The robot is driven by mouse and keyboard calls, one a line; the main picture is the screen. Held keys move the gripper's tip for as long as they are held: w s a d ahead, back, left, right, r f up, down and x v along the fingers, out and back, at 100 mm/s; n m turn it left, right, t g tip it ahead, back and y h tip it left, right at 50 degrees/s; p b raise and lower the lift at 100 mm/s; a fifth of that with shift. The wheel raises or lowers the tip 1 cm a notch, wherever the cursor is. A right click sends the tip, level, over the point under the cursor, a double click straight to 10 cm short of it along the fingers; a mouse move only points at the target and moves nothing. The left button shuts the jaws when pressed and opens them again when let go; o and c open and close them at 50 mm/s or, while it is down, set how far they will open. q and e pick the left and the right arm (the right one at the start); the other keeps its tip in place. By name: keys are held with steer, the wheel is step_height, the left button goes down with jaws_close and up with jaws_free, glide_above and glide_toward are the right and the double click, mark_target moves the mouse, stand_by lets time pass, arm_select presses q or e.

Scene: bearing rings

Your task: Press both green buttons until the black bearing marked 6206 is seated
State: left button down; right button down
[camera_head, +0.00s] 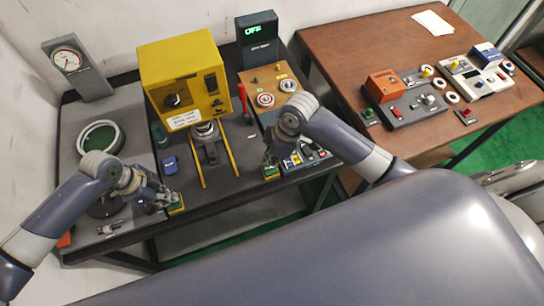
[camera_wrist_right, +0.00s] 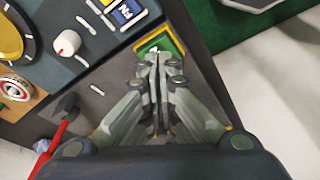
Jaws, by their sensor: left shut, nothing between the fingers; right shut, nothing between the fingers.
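The yellow press (camera_head: 183,80) stands at the back of the dark table, its ram (camera_head: 205,130) above a slide with yellow rails. I cannot pick out the black bearing or its 6206 mark. My left gripper (camera_head: 172,201) is shut and empty at the left green button (camera_head: 177,209), which has a yellow surround. My right gripper (camera_wrist_right: 156,58) is shut and empty, fingertips over the near edge of the right green button (camera_wrist_right: 160,43); the button also shows in the head view (camera_head: 271,173). I cannot tell whether either button is pressed down.
A dial gauge (camera_head: 75,68) and a green-lined round tray (camera_head: 100,137) are at left. A blue block (camera_head: 169,165) sits between the left arm and the slide. A brown table (camera_head: 350,42) with other devices stands at right.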

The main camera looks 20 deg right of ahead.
steer(key=shift+f, duration=0.15)
steer(key=shift+d+x, duration=0.25)
steer(key=shift+x, duration=0.95)
steer(key=shift+s, duration=0.15)
arm_select(q)
steer(key=shift+f, duration=0.2)
arm_select(e)
steer(key=shift+f, duration=0.1)
